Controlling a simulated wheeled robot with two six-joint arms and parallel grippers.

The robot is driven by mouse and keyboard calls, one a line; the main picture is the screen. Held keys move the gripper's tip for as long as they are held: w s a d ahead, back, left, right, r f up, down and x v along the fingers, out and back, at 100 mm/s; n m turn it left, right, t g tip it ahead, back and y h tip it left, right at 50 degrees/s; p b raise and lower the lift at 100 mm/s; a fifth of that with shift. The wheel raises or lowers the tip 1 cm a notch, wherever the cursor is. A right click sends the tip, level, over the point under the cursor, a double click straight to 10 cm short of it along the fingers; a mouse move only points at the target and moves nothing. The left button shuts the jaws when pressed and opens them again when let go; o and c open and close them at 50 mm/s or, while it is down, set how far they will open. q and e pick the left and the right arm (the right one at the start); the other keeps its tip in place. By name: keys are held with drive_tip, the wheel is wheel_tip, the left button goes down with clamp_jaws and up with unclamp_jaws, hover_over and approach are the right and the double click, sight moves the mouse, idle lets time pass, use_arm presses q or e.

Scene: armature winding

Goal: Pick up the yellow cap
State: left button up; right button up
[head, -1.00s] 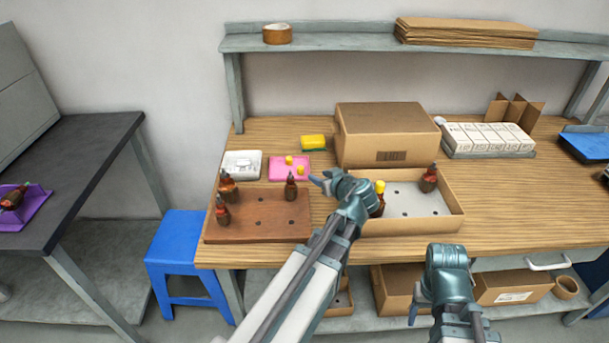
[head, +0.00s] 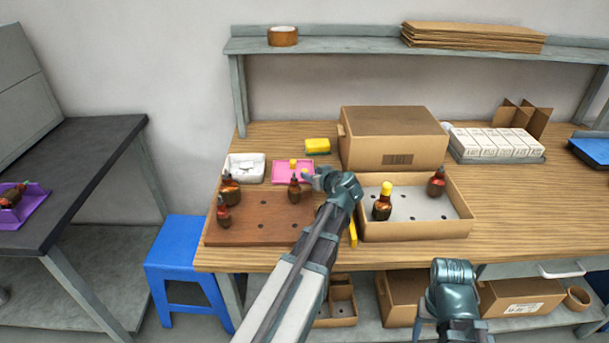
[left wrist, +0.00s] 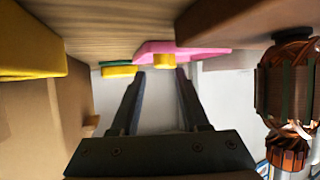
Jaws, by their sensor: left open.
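Small yellow caps (head: 293,163) stand on the pink mat (head: 281,178) at the back left of the workbench. My left gripper (head: 311,175) is open at the mat's right edge. In the left wrist view, a yellow cap (left wrist: 165,61) shows between the tips of my left gripper (left wrist: 162,72), beyond them on the pink mat (left wrist: 195,50); I cannot tell whether they touch it. Another yellow cap (head: 386,188) sits on top of an armature in the cardboard tray. My right gripper is low at the front right, and its jaws are unclear.
An armature (head: 294,190) stands close left of my left gripper and shows large in the left wrist view (left wrist: 288,95). Several armatures stand on the brown board (head: 262,236). A yellow sponge (head: 317,145) lies behind the mat. The cardboard tray (head: 415,234) stands right.

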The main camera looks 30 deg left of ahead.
use_arm(q)
drive_tip(key=b+x, duration=0.1)
drive_tip(key=x, duration=0.3)
drive_tip(key=shift+s+f+b, duration=0.1)
drive_tip(key=shift+f+b, duration=0.1)
drive_tip(key=shift+b, duration=0.2)
drive_tip(key=shift+a, duration=0.35)
clamp_jaws()
